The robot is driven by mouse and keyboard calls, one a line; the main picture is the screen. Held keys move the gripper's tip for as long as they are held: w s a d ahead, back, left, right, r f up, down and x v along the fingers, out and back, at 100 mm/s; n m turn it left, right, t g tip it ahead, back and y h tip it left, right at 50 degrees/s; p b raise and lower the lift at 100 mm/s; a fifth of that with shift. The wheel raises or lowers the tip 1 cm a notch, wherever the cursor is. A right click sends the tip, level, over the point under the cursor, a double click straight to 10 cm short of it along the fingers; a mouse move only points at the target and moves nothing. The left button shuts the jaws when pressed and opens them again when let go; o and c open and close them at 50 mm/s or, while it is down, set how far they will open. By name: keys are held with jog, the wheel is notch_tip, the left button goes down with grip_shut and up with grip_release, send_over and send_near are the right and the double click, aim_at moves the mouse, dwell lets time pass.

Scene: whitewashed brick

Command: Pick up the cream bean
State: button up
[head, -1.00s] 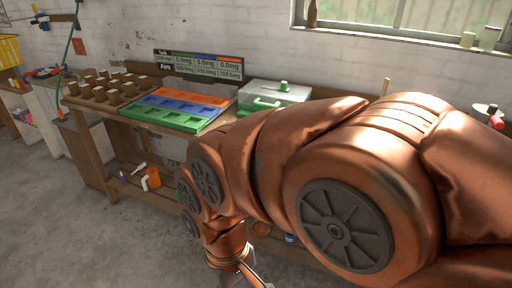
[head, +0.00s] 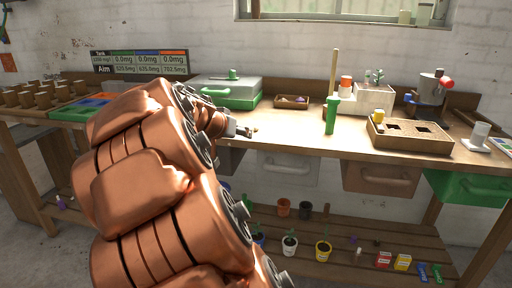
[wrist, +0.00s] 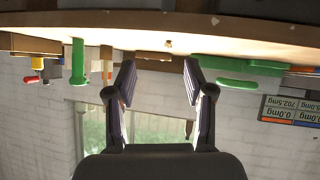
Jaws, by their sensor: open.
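A small pale speck, which looks like the cream bean (head: 253,130), lies on the workbench top (head: 290,136) just beyond my fingertips in the head view. It also shows in the upside-down wrist view, as a small tan lump (wrist: 168,43) between and beyond the fingers. My gripper (head: 244,131) is low over the bench, partly hidden by my copper arm. In the wrist view my gripper (wrist: 159,76) is open, with nothing between its two fingers.
A green cylinder (head: 332,115) and a wooden box with holes (head: 410,136) stand to the right. Drawers and a lower shelf with pots lie below.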

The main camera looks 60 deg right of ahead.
jog(key=m+h+b, duration=0.2)
jog(key=b, duration=0.2)
send_near(256, 126)
jog(key=shift+d+f+t, duration=0.4)
jog(key=shift+d, duration=0.15)
jog(key=shift+x, duration=3.8)
jog(key=shift+s+r, duration=0.1)
jog(key=shift+s, duration=0.05)
jog(key=shift+c, duration=0.4)
jog(key=c, duration=0.8)
